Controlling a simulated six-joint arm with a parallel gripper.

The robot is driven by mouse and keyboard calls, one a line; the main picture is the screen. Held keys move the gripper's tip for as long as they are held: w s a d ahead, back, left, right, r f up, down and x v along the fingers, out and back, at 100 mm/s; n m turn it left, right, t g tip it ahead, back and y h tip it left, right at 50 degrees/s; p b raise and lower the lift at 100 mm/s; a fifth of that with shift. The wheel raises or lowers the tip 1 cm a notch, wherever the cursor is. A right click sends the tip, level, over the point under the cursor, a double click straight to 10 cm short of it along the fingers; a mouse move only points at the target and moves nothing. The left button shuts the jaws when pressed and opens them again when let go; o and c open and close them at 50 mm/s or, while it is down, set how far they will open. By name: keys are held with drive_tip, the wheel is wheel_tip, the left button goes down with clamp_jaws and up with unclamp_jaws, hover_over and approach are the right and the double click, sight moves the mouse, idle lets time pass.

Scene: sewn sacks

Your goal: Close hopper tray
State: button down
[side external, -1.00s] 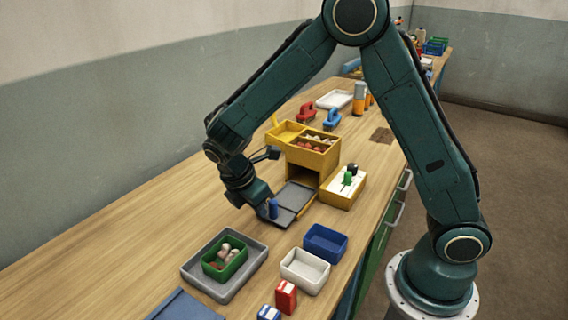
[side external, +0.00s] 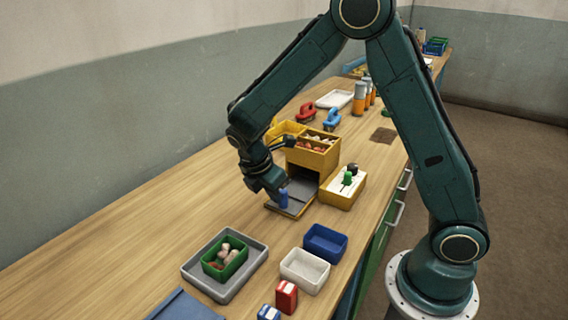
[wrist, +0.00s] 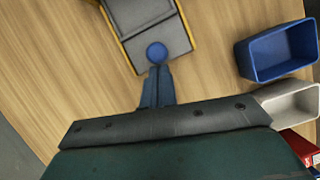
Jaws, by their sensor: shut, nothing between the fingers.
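The hopper (side external: 314,156) is a yellow box on the wooden bench, with food-like pieces in its top. Its grey tray (side external: 303,193) sticks partly out of the low front opening, over a yellow-edged base. A blue upright knob (side external: 283,199) stands at the tray's outer end. The wrist view shows the knob (wrist: 157,52) from above and the grey tray (wrist: 138,14) beyond it. My gripper (wrist: 156,72) is shut and empty, with its fingertips right against or just behind the outer side of the knob. I cannot tell whether they touch.
A yellow box with a white top and pegs (side external: 343,188) stands right beside the tray. Nearer are a blue bin (side external: 325,243), a white bin (side external: 305,270) and a grey tray with a green box (side external: 225,258). The bench left of the hopper is clear.

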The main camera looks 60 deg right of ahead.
drive_tip(key=d, duration=0.6)
drive_tip(key=shift+d, duration=0.35)
drive_tip(key=shift+w+a, duration=0.1)
drive_tip(key=shift+a, duration=0.45)
drive_tip(key=a, duration=0.3)
drive_tip(key=shift+w+a, duration=0.2)
drive_tip(key=shift+w, duration=0.2)
drive_tip(key=v, duration=1)
drive_tip(key=shift+s, duration=0.1)
